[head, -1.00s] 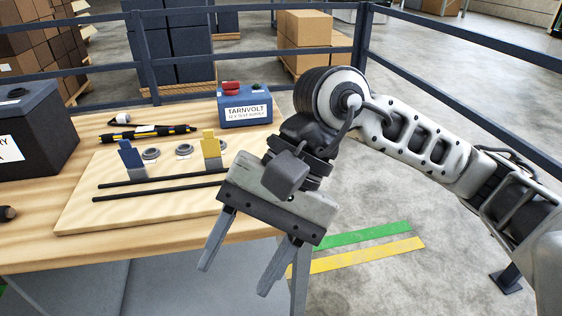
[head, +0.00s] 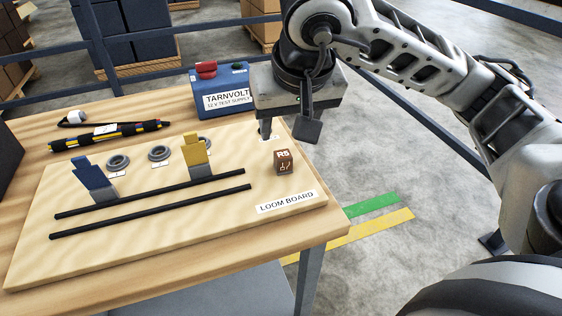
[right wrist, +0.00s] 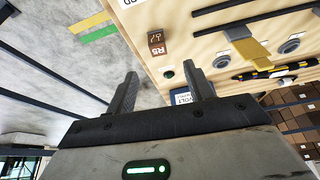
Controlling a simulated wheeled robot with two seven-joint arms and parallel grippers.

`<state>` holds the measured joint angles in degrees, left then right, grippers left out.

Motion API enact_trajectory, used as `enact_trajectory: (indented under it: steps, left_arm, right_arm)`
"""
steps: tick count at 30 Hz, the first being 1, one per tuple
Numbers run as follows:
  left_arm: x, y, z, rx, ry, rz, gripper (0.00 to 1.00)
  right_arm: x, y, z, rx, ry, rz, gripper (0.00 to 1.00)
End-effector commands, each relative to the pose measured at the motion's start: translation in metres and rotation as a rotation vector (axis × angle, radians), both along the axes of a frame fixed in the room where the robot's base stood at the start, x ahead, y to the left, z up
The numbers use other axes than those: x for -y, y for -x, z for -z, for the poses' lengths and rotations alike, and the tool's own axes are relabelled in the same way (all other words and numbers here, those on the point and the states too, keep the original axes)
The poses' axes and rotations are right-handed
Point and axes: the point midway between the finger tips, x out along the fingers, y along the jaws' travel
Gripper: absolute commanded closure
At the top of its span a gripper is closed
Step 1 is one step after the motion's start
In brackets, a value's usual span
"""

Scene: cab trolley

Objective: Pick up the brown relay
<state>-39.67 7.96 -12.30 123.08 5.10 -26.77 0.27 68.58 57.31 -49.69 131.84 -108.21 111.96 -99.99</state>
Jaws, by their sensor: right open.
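The brown relay (head: 284,162), a small cube marked R5, sits on the right part of the loom board (head: 225,213), above its label. It also shows in the right wrist view (right wrist: 156,43), beyond my fingertips and between them in the picture. My right gripper (head: 268,128) hangs over the board's back right edge, behind the relay and apart from it. In the head view its fingers are partly hidden. In the right wrist view, my right gripper (right wrist: 161,74) has its fingers spread with nothing between them. My left gripper is not in view.

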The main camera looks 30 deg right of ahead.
Motion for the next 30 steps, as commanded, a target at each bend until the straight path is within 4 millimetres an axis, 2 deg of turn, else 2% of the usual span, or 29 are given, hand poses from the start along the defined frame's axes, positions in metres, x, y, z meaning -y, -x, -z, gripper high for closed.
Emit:
enact_trajectory:
  steps: [1, 3, 13, 21, 30]
  left_arm:
    - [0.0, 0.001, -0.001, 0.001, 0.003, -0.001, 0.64]
    - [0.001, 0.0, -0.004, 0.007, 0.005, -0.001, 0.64]
    - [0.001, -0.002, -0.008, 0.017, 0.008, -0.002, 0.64]
    - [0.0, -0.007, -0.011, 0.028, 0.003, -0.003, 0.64]
    - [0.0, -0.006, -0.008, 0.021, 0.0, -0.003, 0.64]
  right_arm:
    - [0.002, -0.003, 0.012, -0.006, 0.001, 0.004, 0.47]
    - [0.004, -0.008, 0.023, -0.005, 0.001, 0.002, 0.47]
    - [0.008, -0.018, 0.05, -0.004, -0.001, 0.001, 0.47]
    - [0.014, -0.029, 0.086, -0.003, -0.001, 0.001, 0.47]
    - [0.015, -0.032, 0.092, 0.001, -0.002, 0.0, 0.47]
